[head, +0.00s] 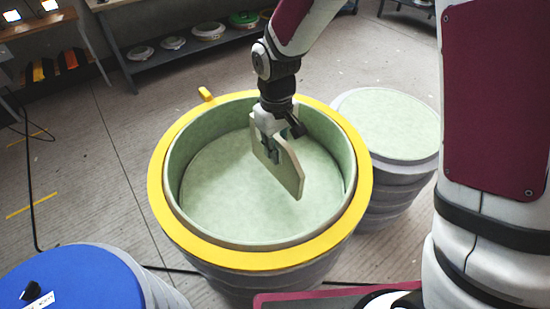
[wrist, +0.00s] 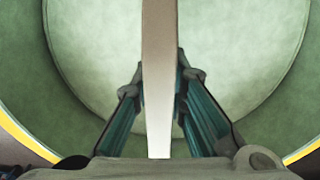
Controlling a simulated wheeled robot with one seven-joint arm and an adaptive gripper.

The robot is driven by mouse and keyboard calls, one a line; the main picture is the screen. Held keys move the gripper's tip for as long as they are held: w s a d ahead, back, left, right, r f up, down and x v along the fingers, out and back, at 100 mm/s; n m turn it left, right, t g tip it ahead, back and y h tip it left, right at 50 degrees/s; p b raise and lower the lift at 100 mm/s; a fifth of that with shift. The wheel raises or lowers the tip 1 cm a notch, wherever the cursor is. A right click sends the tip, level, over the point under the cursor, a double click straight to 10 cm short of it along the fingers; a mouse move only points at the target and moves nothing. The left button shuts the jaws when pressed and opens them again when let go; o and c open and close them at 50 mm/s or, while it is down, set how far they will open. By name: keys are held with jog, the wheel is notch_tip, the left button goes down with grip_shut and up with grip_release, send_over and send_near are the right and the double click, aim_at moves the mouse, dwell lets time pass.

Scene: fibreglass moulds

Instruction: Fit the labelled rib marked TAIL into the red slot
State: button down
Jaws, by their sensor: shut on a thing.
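A flat, pale rib (head: 289,172) hangs on edge from my gripper (head: 271,147), inside the opening of a round mould with a yellow rim (head: 164,210) and a green inner wall. My gripper is shut on the rib. In the wrist view the rib (wrist: 159,60) shows edge-on as a pale upright strip, with a teal finger of my gripper (wrist: 160,88) on either side. I cannot read any TAIL label on it. No red slot shows in either view. Whether the rib's lower edge touches the mould floor (head: 222,192) I cannot tell.
A green-topped drum (head: 385,125) stands close behind the mould at right. A blue-topped drum (head: 80,280) with a white label stands front left. A low shelf (head: 150,65) with several round pieces is at the back. Floor at left is mostly clear.

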aim_at(277, 136)
jog(key=shift+f, duration=1.7)
jog(key=shift+f, duration=0.1)
jog(key=c, duration=1.6)
grip_release()
notch_tip(277, 136, up, 12)
jog(key=shift+r, duration=0.1)
